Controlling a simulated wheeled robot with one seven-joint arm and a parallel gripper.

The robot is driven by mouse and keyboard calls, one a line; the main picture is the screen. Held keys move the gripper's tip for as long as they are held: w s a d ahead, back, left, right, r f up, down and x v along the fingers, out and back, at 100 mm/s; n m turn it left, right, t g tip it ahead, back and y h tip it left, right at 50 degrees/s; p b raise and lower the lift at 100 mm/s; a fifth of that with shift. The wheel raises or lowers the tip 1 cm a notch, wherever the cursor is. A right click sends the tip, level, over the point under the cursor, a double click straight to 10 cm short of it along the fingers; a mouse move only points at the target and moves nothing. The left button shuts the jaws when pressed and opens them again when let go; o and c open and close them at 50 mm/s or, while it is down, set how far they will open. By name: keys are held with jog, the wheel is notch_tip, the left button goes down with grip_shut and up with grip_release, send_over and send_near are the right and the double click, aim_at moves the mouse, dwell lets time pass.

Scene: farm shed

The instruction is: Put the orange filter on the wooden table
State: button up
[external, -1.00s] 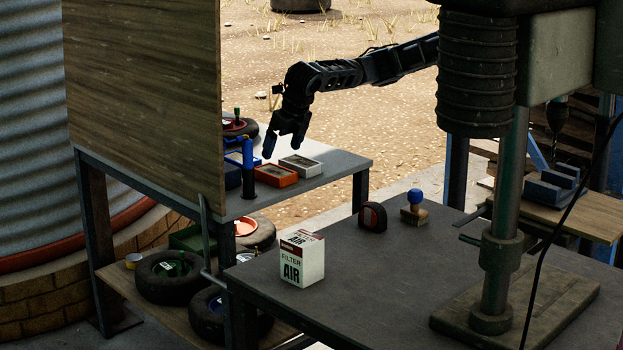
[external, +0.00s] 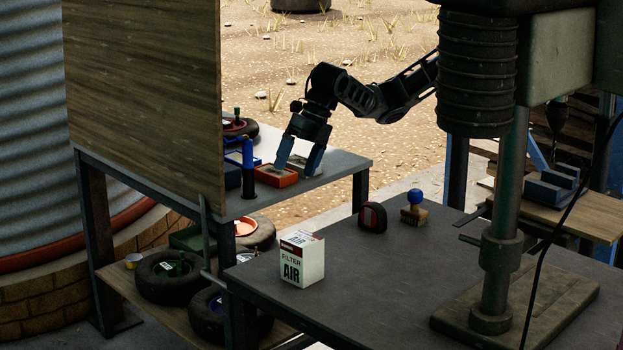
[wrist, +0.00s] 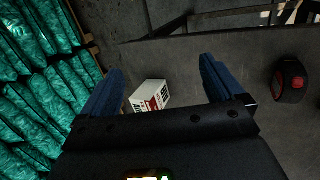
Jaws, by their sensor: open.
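The orange filter (external: 267,182), a flat rectangular frame with a grey middle, lies on the grey shelf-like bench at the back in the external view. My gripper (external: 297,166) points down at its right end, with its two blue fingers apart. The left finger overlaps the filter in the picture; I cannot tell whether it touches. The right finger partly covers a similar white filter (external: 299,162) just behind. The wrist view shows the open fingers (wrist: 162,85) but not the orange filter. A wooden-topped table (external: 592,218) stands at the right, partly hidden by the drill press.
A white air filter box (external: 303,262), a red and black tape measure (external: 372,217) and a blue-knobbed brush (external: 414,208) stand on the dark front table. The drill press (external: 497,250) is at right. A blue vise (external: 552,187) occupies part of the wooden table.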

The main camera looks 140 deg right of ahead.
jog(key=w+a+r+m+t+y, duration=0.1)
jog(key=w+a+m+t+y, duration=0.15)
jog(key=a, duration=0.65)
jog(key=w+a+r+m+t+y, duration=0.1)
jog(key=w+a+t+y, duration=0.15)
jog(key=a, duration=0.75)
jog(key=s+a+m+t, duration=0.4)
jog(key=a+m, duration=0.3)
jog(key=a, duration=0.3)
jog(key=s+f+m+t+h, duration=0.15)
jog(key=s+f+m, duration=0.3)
jog(key=s, duration=0.55)
jog(key=s+f+m+h, duration=0.2)
jog(key=s+f+m, duration=0.25)
jog(key=s, duration=0.55)
jog(key=s+d+r+n, duration=0.1)
jog(key=s+d, duration=0.2)
jog(key=s, duration=0.6)
jog(key=s+d+r+n, duration=0.1)
jog(key=s+d+r, duration=0.1)
jog(key=s, duration=0.8)
jog(key=shift+s+d+r, duration=0.15)
jog(key=shift+s+d, duration=0.15)
jog(key=shift+d, duration=0.4)
